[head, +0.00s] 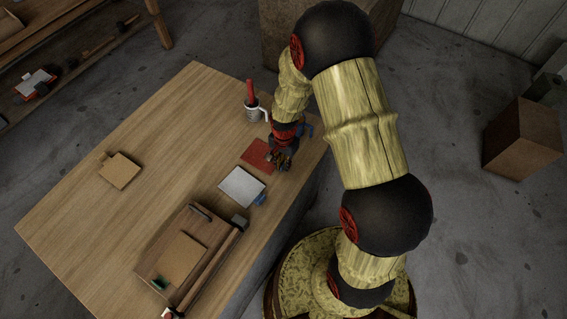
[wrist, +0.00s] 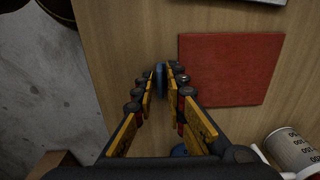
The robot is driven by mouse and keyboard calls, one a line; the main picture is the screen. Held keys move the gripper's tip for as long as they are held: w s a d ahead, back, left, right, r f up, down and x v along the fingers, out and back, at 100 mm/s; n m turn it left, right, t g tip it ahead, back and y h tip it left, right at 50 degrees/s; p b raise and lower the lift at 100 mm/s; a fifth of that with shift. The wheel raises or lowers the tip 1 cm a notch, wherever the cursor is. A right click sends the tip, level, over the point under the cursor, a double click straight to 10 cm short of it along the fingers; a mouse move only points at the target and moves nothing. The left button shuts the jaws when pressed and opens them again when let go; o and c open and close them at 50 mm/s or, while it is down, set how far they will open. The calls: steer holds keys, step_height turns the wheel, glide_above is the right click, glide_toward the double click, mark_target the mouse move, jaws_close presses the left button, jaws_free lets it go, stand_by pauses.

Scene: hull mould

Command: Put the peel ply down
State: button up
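A flat red square sheet, which I take for the peel ply (head: 258,153), is at the right side of the wooden table (head: 130,200). It also shows in the wrist view (wrist: 230,70), to the right of my fingers. My gripper (head: 281,158) is low over the table at the sheet's right edge and hides part of it. In the wrist view my gripper (wrist: 161,78) has its fingertips close together on a narrow blue tab (wrist: 160,80) beside the red sheet. The sheet looks flat and level; I cannot tell whether it touches the table.
A white square sheet (head: 241,186) with a blue tab lies close by. A cup holding a red-handled tool (head: 253,108) stands behind. A wooden tray (head: 165,262) is at the front, and a brown square piece (head: 120,170) at the left. The table's middle is clear.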

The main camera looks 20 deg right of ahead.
steer(key=shift+o, duration=1.1)
step_height(320, 180, up, 22)
steer(key=n+t+p, duration=0.1)
steer(key=n+p, duration=0.1)
steer(key=p, duration=0.1)
steer(key=s+a+r+n+t, duration=0.2)
steer(key=s+r+n, duration=0.2)
steer(key=s+r, duration=0.5)
steer(key=s+a+r+n+t, duration=0.1)
steer(key=s+r+n+t, duration=0.1)
steer(key=s+r+n, duration=0.3)
steer(key=a+v, duration=0.1)
steer(key=v, duration=0.7)
steer(key=shift+s, duration=0.25)
